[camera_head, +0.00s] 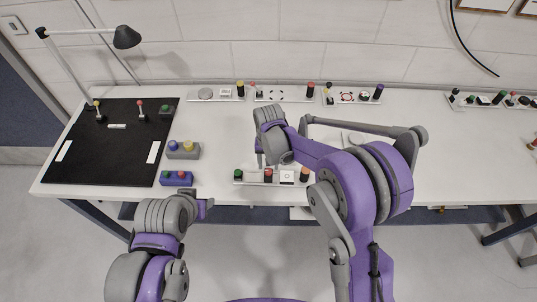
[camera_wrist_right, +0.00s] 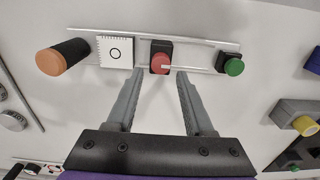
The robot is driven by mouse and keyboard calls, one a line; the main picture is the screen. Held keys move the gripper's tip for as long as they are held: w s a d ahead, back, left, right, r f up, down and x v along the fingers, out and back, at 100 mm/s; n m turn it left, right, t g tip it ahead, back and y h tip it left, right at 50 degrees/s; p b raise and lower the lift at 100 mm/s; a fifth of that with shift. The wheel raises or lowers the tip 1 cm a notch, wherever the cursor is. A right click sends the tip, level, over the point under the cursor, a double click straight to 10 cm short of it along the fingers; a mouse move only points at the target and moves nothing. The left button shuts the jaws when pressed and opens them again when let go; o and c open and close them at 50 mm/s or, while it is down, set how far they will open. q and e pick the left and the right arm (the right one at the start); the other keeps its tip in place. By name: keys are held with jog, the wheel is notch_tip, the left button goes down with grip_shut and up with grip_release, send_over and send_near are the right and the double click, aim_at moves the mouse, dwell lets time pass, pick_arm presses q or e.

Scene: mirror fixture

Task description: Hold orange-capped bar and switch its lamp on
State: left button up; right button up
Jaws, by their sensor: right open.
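The orange-capped bar (camera_head: 272,180) lies near the front edge of the white table. In the right wrist view its orange-capped black cylinder (camera_wrist_right: 62,57) is at the left end. A white plate with a ring (camera_wrist_right: 115,52), a red part on a black block with a pale lever (camera_wrist_right: 160,60), and a green round part (camera_wrist_right: 232,66) follow to the right. I cannot tell whether any lamp is lit. My right gripper (camera_wrist_right: 158,76) is open, its fingertips just short of the red part, apparently empty. My left gripper (camera_head: 207,207) is in front of the table edge; its jaw opening is unclear.
A blue button box (camera_head: 176,179) and a grey box with a yellow knob (camera_head: 184,150) stand left of the bar. A black mat (camera_head: 110,150) covers the left table end. Other capped bars (camera_head: 355,97) line the back. A desk lamp (camera_head: 125,38) overhangs the far left.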

aim_at(269, 170)
jog(key=shift+f, duration=2.25)
grip_shut()
pick_arm(q)
jog(key=shift+c, duration=0.2)
grip_shut()
dwell(1.6)
